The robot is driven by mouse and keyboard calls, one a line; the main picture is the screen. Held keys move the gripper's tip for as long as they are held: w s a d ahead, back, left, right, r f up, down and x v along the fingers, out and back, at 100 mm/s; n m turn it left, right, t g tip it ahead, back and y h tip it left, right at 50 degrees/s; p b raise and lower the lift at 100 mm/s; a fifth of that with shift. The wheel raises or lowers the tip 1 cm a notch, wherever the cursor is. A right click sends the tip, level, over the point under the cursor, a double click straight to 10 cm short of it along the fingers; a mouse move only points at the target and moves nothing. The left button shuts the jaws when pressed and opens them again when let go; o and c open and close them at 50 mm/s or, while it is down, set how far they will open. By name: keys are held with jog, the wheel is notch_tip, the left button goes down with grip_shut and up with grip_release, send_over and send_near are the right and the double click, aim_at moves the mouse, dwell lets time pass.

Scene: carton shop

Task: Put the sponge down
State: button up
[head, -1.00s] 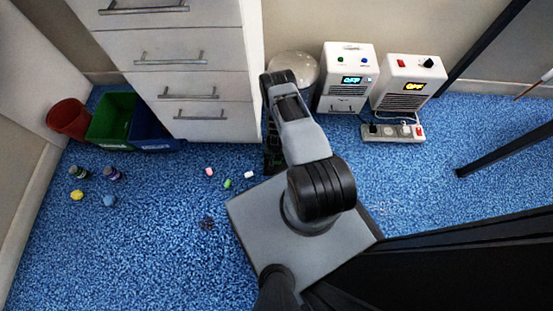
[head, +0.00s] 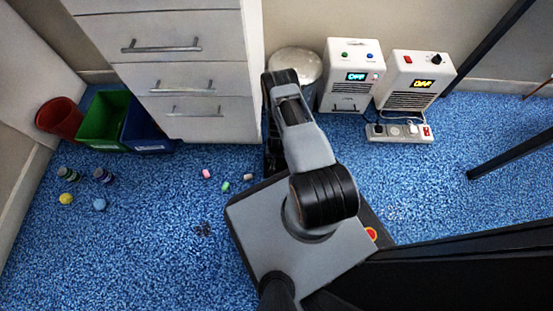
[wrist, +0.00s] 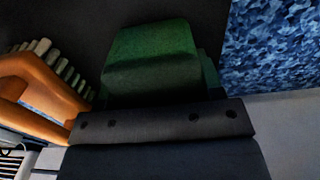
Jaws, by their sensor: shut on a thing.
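The green sponge (wrist: 150,60) fills the upper middle of the wrist view, a block with a lighter top face and a darker near side. My gripper (wrist: 155,98) is shut on it; a dark bar of the gripper crosses just below the sponge. A dark surface lies behind the sponge, and I cannot tell whether the sponge touches it. In the head view my arm hides the gripper and the sponge.
A white drawer unit (head: 190,75) stands behind my arm. Red (head: 58,118), green (head: 103,118) and blue (head: 145,135) bins stand left of it. Small pieces (head: 207,174) lie on the blue floor. Two heaters (head: 350,75) and a power strip (head: 398,132) are right. An orange object (wrist: 35,90) is left in the wrist view.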

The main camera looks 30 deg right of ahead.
jog(key=shift+f, duration=0.15)
jog(key=o, duration=0.9)
notch_tip(320, 180, up, 12)
jog(key=p, duration=0.6)
jog(key=shift+r+p, duration=0.2)
jog(key=shift+p, duration=0.1)
jog(key=shift+a, duration=0.1)
